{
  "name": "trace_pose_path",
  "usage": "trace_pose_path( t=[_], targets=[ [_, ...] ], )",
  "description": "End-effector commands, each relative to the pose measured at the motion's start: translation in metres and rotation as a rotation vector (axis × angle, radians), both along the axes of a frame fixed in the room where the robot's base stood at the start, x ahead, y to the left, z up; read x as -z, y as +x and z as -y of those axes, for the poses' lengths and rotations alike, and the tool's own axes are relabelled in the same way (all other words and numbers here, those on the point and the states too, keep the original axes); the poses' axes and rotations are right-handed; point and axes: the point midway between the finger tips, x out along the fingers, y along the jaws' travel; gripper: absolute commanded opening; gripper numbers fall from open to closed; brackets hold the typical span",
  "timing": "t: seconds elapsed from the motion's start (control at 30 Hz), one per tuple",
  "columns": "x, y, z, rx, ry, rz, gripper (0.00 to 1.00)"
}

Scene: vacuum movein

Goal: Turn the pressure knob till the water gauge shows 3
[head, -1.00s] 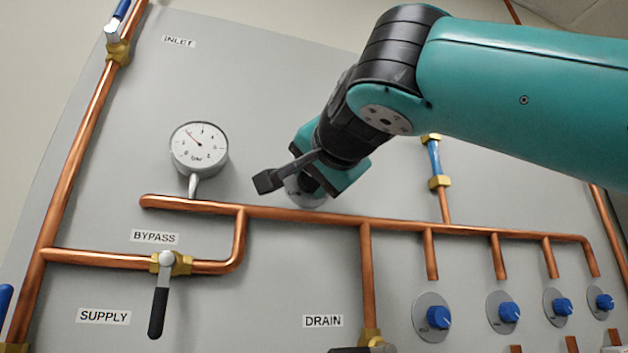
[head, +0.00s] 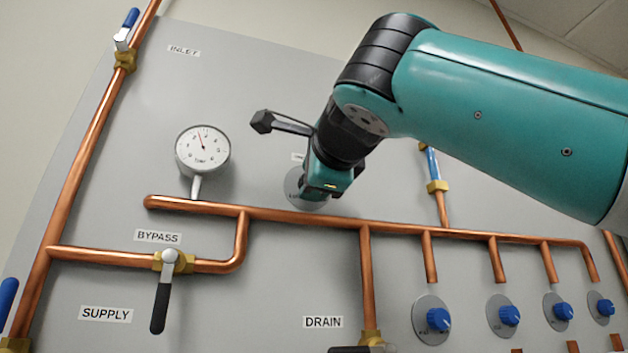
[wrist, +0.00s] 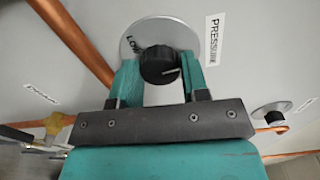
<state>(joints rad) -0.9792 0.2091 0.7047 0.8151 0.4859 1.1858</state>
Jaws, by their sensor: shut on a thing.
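The black pressure knob (wrist: 160,65) sits on a round grey plate (wrist: 185,36) beside the PRESSURE label (wrist: 214,40) in the wrist view. My gripper (wrist: 158,72) is shut on the knob, one teal finger at each side. In the head view my gripper (head: 308,196) covers the knob, and only part of its plate (head: 293,184) shows. The round white water gauge (head: 203,150) stands left of my gripper. Its red needle points up and slightly left. The dial numbers are too small to read surely.
A copper pipe (head: 300,215) runs across the panel just below my gripper. The BYPASS valve (head: 165,280) with its black lever is lower left. Several blue knobs (head: 438,319) are lower right. The INLET valve (head: 125,42) is at the upper left.

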Motion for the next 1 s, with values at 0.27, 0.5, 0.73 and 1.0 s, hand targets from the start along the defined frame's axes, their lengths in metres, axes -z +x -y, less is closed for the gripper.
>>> trace_pose_path(
  t=[0.27,0.5,0.73,1.0],
  targets=[
    [0.0011,0.0001,-0.0007,0.000,0.096,-0.030,0.18],
    [0.0008,0.0000,-0.0005,0.000,0.121,-0.037,0.18],
    [0.0009,0.0001,-0.0004,0.000,0.119,-0.037,0.18],
    [0.0007,0.0001,-0.0003,0.000,0.120,-0.036,0.67]
  ],
)
